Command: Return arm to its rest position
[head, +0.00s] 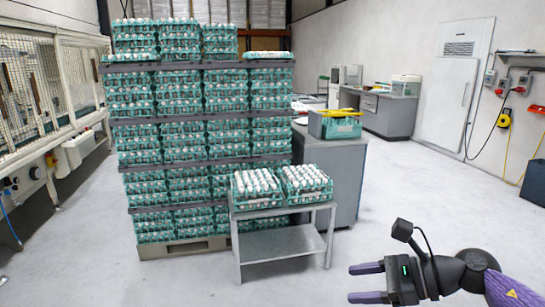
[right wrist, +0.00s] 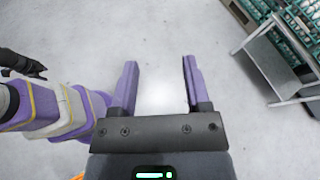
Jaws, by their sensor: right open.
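My right gripper (head: 368,282) comes in from the lower right in the head view, with purple fingers. It is open and empty, over bare floor in front of and to the right of the small metal table. The right wrist view shows the same gripper (right wrist: 158,88), its two fingers apart with only pale floor between them. My left gripper is not in the head view. A dark gripper-like part and a purple arm link show at the left of the right wrist view; I cannot tell its state.
A small metal table (head: 283,243) holds two teal egg trays (head: 305,200). Behind it stands a tall stack of egg trays (head: 170,185) on a pallet (head: 185,247). A grey cabinet (head: 345,180) stands to its right. The floor (head: 400,195) on the right is clear.

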